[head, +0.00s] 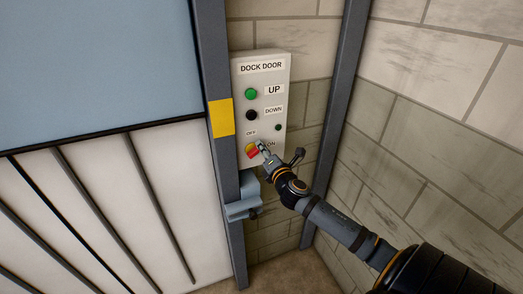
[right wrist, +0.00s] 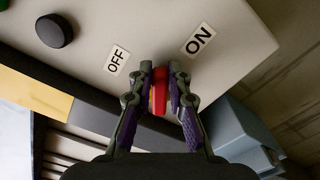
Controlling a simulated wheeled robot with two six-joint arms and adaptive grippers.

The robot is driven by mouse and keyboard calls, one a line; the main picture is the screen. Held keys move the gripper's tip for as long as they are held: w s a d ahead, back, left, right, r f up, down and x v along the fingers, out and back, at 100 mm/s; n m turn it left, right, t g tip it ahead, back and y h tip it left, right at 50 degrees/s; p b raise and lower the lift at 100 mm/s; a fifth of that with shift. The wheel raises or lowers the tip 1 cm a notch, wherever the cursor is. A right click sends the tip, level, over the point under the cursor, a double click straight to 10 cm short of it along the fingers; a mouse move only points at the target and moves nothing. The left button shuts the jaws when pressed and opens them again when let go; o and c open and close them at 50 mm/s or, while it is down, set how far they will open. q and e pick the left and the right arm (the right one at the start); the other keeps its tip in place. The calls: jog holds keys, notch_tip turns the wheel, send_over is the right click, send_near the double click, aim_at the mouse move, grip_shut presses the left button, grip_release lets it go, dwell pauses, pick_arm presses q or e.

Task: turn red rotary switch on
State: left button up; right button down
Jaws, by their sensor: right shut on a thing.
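The red rotary switch (head: 252,152) is at the bottom of the grey control box (head: 241,80), with a yellow part visible beside the red handle. OFF and ON labels sit around it. My right gripper (head: 262,147) reaches it from the lower right. In the right wrist view, my right gripper (right wrist: 161,88) is shut on the red handle (right wrist: 160,92), one finger on each side. There the OFF label (right wrist: 117,60) is left of the handle and the ON label (right wrist: 199,39) is to the upper right. The handle's exact angle is hard to tell. My left gripper is not in view.
The box also has a green UP button (head: 251,94), a black DOWN button (head: 252,115) and a small dark green light (head: 278,127). A grey-blue bracket (head: 243,207) juts out below. The dock door (head: 95,185) is at left, a block wall (head: 440,130) at right.

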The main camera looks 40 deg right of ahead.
jog(key=shift+s+d+f+m+b, duration=0.1)
jog(key=shift+f+m+b, duration=0.2)
jog(key=shift+m, duration=0.8)
jog(key=shift+w+d+f+m+b, duration=0.1)
jog(key=shift+f+m+b, duration=0.2)
jog(key=shift+m, duration=0.8)
jog(key=shift+s+d+f+m+b, duration=0.1)
jog(key=shift+f+m+b, duration=0.2)
jog(key=shift+m, duration=0.8)
jog(key=c, duration=1.3)
grip_release()
jog(key=v, duration=0.7)
jog(key=shift+s+a, duration=0.1)
jog(key=shift+s, duration=0.1)
jog(key=shift+f, duration=0.1)
